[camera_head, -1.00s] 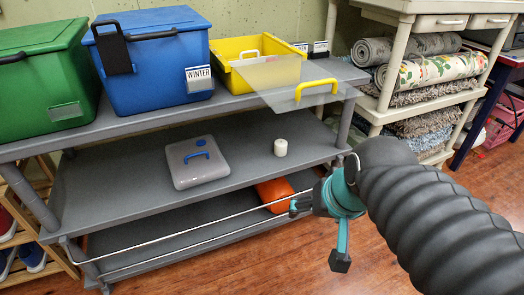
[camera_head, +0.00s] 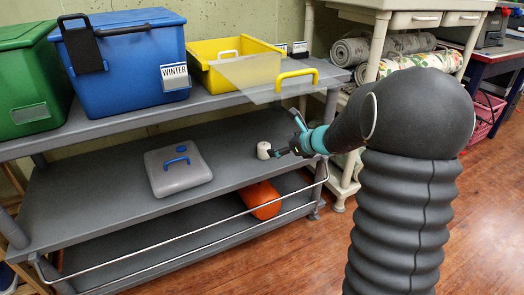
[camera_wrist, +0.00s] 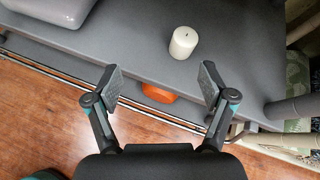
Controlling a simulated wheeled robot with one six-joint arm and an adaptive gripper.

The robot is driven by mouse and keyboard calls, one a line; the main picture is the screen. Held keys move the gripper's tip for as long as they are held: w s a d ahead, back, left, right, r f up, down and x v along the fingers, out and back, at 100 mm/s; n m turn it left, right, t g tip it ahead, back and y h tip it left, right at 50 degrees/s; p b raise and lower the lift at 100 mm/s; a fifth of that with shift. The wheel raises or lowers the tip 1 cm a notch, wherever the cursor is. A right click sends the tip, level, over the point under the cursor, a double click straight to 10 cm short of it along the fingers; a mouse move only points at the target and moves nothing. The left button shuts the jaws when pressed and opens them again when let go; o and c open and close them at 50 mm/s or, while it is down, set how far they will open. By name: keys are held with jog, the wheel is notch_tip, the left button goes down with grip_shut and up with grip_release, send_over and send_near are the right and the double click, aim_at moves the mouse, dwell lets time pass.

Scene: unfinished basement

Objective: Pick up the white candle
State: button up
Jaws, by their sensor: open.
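The white candle (camera_head: 263,150) stands upright on the middle shelf (camera_head: 100,190) of the grey rack, near its right end. It also shows in the wrist view (camera_wrist: 184,42), ahead of the fingers and a little right of centre. My gripper (camera_head: 288,138) is beside the candle on its right in the head view. In the wrist view my gripper (camera_wrist: 160,85) is open, its two fingers wide apart with nothing between them. The candle lies beyond the fingertips, apart from them.
A grey case with a blue handle (camera_head: 178,168) lies left of the candle. A clear panel with a yellow handle (camera_head: 270,82) juts from the top shelf above. An orange object (camera_head: 261,199) sits on the bottom shelf behind a metal rail (camera_head: 150,262).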

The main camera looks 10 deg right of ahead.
aim_at(268, 147)
jog(key=w+f+m, duration=0.1)
jog(key=w+f, duration=0.1)
jog(key=w, duration=0.1)
jog(key=w+f+m, duration=0.1)
jog(key=w+f, duration=0.1)
jog(key=w, duration=0.1)
jog(key=w+f+m, duration=0.1)
jog(key=w+f, duration=0.1)
jog(key=w, duration=0.1)
jog(key=shift+a+f+t+h+b, duration=0.2)
jog(key=shift+f+t+h+b, duration=0.1)
jog(key=shift+f+t, duration=0.1)
jog(key=shift+d+x, duration=0.2)
jog(key=shift+x, duration=2.75)
jog(key=shift+f, duration=0.15)
jog(key=c, duration=1.3)
